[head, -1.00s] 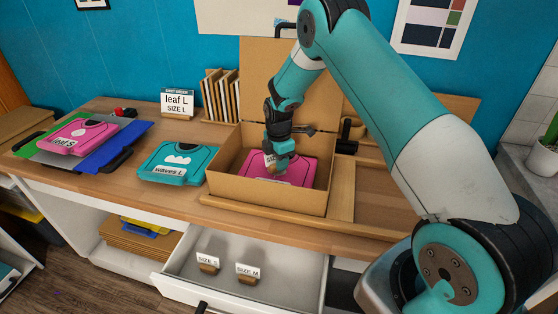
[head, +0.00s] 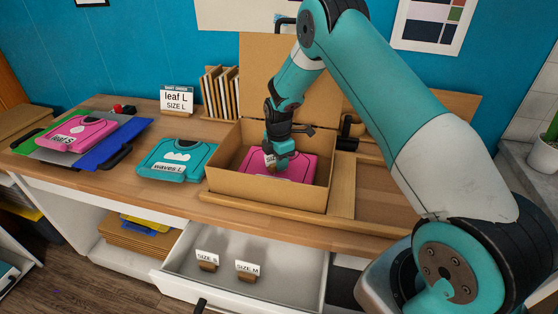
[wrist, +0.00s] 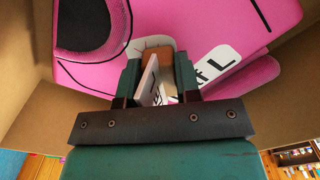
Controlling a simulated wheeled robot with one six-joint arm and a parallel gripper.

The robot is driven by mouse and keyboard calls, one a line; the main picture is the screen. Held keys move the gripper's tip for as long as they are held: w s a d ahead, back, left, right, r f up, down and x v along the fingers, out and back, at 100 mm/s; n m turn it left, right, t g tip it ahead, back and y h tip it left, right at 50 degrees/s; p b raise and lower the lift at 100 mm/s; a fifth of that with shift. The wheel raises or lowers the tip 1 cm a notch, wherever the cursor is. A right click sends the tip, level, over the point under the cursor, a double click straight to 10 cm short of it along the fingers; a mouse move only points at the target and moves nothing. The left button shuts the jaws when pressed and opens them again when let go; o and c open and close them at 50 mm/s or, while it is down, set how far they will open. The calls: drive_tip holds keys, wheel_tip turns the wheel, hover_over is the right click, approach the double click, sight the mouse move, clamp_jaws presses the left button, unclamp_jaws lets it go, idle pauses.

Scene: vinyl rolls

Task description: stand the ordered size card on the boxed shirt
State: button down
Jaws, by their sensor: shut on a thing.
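The boxed shirt (head: 300,172) is a pink folded shirt lying in an open cardboard box (head: 265,193). It also fills much of the wrist view (wrist: 245,25), with a white label ending in "L". My gripper (wrist: 158,75) is shut on a small white size card (wrist: 150,82) with a wooden foot (wrist: 160,56). The card's printing is mostly hidden by the fingers. I cannot tell whether its foot touches the shirt. The order sign (head: 177,101) reads "leaf L, SIZE L".
An open drawer (head: 290,285) below holds SIZE S (head: 207,258) and SIZE M (head: 247,268) cards. A teal "waves L" shirt (head: 177,158) and a pink "leaf S" shirt (head: 75,134) lie left of the box. The box walls and raised lid (head: 300,75) surround my gripper closely.

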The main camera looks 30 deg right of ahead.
drive_tip(key=shift+f, duration=0.15)
unclamp_jaws()
idle(0.5)
idle(0.4)
drive_tip(key=shift+r+p, duration=2.6)
drive_tip(key=shift+r, duration=1.95)
drive_tip(key=shift+a, duration=0.1)
